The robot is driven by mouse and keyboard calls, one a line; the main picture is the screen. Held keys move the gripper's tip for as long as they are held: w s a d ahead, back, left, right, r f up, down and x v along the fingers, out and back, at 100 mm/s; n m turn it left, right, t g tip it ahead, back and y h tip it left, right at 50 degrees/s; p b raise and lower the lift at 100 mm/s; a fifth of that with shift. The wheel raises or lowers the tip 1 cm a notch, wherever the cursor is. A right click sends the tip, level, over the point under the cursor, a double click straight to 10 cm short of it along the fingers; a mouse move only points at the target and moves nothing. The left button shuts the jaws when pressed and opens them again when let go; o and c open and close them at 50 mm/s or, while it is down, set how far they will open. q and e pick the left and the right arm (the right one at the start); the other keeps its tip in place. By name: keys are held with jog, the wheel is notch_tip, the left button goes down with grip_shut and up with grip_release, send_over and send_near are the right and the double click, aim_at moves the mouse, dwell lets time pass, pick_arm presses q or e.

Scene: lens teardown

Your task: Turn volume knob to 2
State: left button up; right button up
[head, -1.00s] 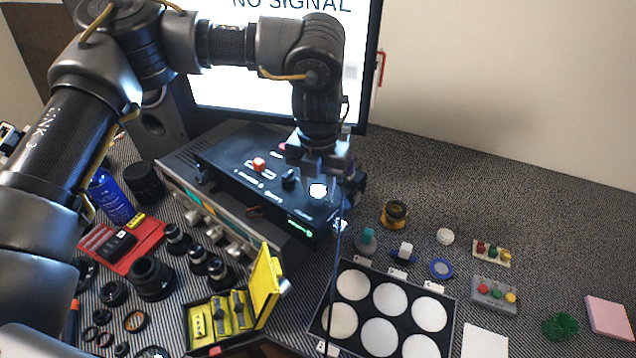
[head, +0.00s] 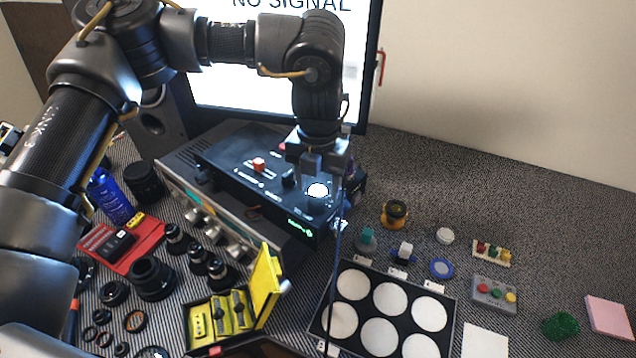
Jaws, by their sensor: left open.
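A black box (head: 240,152) with a red button, small dark controls and a green lit readout sits on top of a silver receiver. A knob with a bright white top (head: 317,190) stands at the box's right end. My left gripper (head: 318,172) points down right at this knob, its fingers open. I cannot tell whether the fingers touch the knob. The numbers around the knob are too small or hidden to read. My right gripper is not in view.
The silver receiver (head: 205,222) has several knobs on its front. A monitor (head: 270,60) stands behind. A tray with white discs (head: 450,312) lies at front right, near small parts. A yellow case (head: 266,285), lenses and a red tool pouch (head: 100,242) are at front left.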

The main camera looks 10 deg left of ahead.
aim_at(318, 190)
pick_arm(q)
notch_tip(318, 190, up, 10)
jog(key=shift+r+b, duration=0.25)
jog(key=shift+b, duration=0.05)
dwell(0.3)
